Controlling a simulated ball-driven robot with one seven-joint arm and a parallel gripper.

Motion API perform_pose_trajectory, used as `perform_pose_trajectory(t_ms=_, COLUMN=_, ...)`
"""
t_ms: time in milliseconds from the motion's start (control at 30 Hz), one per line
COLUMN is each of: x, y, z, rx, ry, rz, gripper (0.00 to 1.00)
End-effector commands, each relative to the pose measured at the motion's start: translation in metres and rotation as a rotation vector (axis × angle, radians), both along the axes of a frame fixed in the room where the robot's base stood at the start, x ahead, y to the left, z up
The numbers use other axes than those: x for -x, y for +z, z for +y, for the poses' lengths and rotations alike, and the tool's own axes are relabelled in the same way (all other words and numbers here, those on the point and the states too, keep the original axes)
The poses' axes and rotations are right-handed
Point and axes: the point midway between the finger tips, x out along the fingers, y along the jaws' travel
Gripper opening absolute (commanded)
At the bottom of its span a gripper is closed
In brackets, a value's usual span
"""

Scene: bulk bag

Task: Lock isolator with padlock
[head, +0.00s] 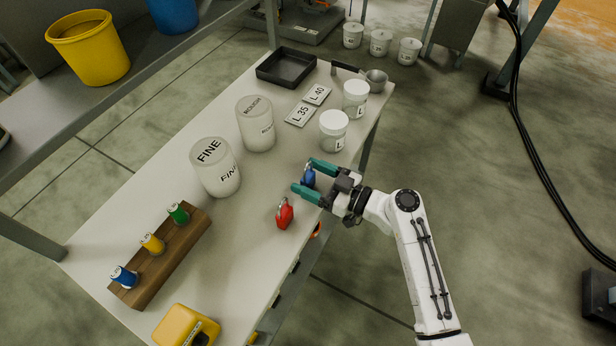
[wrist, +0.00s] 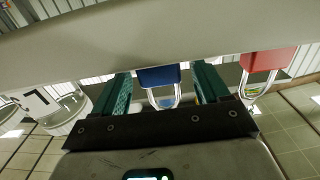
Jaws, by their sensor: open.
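A blue padlock (head: 308,177) stands near the right edge of the table, between the green fingers of my gripper (head: 308,177). The wrist view shows the blue padlock (wrist: 160,78) with its metal shackle between the two fingers (wrist: 163,88), with gaps on both sides. My gripper is open. A red padlock (head: 285,214) stands just nearer than the gripper; it also shows at the right of the wrist view (wrist: 268,62). I cannot make out the isolator in either view.
On the table (head: 262,250) are a wooden block (head: 165,258) with coloured pegs, a yellow box (head: 186,327), two frosted jars (head: 216,168), white tubs (head: 333,130), label cards (head: 300,115) and a black tray (head: 286,68). A shelf with buckets (head: 88,48) stands left.

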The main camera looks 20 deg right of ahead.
Motion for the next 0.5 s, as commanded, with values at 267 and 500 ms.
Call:
perform_pose_trajectory(t_ms=267, x=-0.0037, y=-0.0009, z=0.0033, rx=0.000, ry=0.000, rz=0.001, gripper=0.74)
perform_pose_trajectory(t_ms=500, x=-0.0035, y=-0.0008, z=0.0032, rx=0.000, ry=0.000, rz=0.001, gripper=0.54)
